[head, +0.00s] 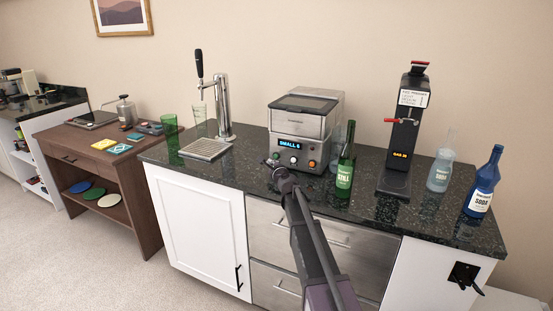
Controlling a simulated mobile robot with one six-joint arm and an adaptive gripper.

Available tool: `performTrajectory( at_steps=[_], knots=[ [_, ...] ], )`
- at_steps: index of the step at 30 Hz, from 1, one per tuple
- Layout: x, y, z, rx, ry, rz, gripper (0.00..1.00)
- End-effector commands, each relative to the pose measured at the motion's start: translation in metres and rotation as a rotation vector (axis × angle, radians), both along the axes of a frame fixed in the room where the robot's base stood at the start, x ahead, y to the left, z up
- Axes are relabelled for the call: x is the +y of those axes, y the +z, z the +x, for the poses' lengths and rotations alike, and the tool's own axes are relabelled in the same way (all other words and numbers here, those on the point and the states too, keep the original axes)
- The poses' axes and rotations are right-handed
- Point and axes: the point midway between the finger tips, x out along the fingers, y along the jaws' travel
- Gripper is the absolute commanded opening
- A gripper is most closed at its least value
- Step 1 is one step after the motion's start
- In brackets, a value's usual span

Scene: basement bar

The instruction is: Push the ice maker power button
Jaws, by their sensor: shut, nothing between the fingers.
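The ice maker (306,121) is a silver box with a dark lid, standing on the dark stone counter in the head view. Its front has a lit blue display (289,144) reading "SMALL 6". An orange button (312,164) sits low on the right of the front, with other round controls to its left. I cannot tell from the labels which control is power. My gripper (269,162) is shut and empty, just in front of the machine's lower left corner. My arm comes up from below, and the gap between fingertips and panel is unclear.
A green bottle (346,163) stands close to the ice maker's right. A beer tap (222,105) with a drip tray (206,149) and green glasses stand to the left. A black gas dispenser (404,135), a clear bottle (440,172) and a blue bottle (484,183) stand farther right.

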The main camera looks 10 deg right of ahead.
Motion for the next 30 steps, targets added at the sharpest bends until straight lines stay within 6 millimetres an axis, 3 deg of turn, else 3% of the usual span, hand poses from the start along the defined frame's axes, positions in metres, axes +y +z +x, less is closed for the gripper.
performTrajectory(
  at_steps=[15,30],
  knots=[
    [0.021,0.0,-0.03,0.0,0.0,-0.001,0.0],
    [0.023,0.0,-0.031,0.0,0.0,-0.001,0.0]
  ],
)
